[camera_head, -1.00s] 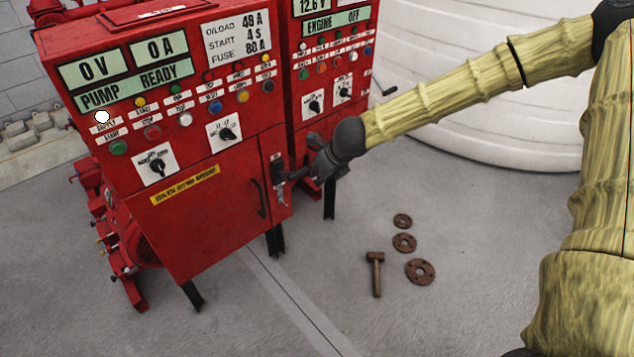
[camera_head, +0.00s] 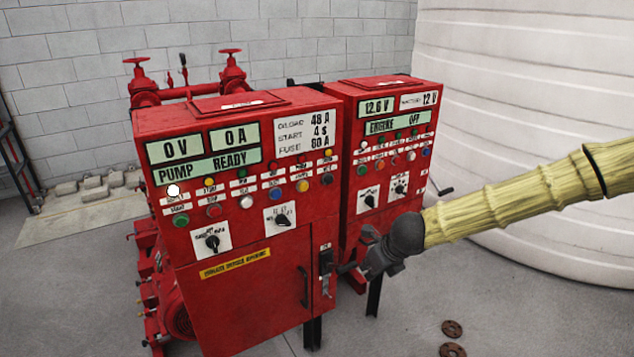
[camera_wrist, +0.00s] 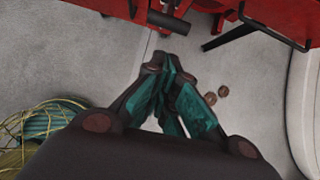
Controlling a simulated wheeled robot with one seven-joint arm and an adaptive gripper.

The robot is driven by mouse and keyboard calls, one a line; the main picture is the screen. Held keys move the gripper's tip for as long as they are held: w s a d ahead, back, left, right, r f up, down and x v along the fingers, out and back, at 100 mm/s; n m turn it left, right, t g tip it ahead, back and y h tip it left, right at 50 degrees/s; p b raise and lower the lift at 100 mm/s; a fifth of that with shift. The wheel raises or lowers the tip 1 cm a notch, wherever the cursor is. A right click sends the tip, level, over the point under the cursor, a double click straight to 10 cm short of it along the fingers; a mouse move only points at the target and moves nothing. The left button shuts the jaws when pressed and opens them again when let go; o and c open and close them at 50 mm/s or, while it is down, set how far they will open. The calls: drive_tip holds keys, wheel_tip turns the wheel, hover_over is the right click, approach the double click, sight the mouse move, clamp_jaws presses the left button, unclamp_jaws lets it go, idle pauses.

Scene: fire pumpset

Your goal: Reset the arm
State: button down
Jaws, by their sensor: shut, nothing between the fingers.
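My gripper (camera_head: 347,268) is at the right side of the red pump control cabinet (camera_head: 238,318), close to the black switch handle (camera_head: 326,262) on its side edge. Whether it touches the handle cannot be told from the head view. In the wrist view my gripper (camera_wrist: 160,62) has its fingers together, with nothing between them. The floor lies beyond the fingertips, and red cabinet parts show at the top. My arm reaches in from the right of the head view.
A second red engine cabinet (camera_head: 392,135) stands right behind the first. A large white tank (camera_head: 530,100) fills the right. Rusty flanges (camera_head: 452,329) lie on the floor at lower right. Red valves (camera_head: 232,70) rise behind. A coiled green hose (camera_wrist: 45,122) lies lower left in the wrist view.

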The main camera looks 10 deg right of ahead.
drive_tip(key=s+a+f+n+g+h, duration=0.1)
drive_tip(key=s+f+n+g+h, duration=0.15)
drive_tip(key=s+f+n, duration=1.55)
drive_tip(key=s+f+n+g, duration=0.1)
drive_tip(key=s+f+n, duration=0.3)
drive_tip(key=s, duration=0.3)
drive_tip(key=s+d+f+n+g, duration=0.1)
drive_tip(key=s+f+n, duration=0.3)
drive_tip(key=s, duration=0.4)
drive_tip(key=s+f+n+g, duration=0.1)
drive_tip(key=s+f+n, duration=0.3)
drive_tip(key=s, duration=0.3)
drive_tip(key=shift+s+d+f+n+b, duration=0.2)
drive_tip(key=shift+s+n+b, duration=0.15)
drive_tip(key=shift+n+b, duration=0.05)
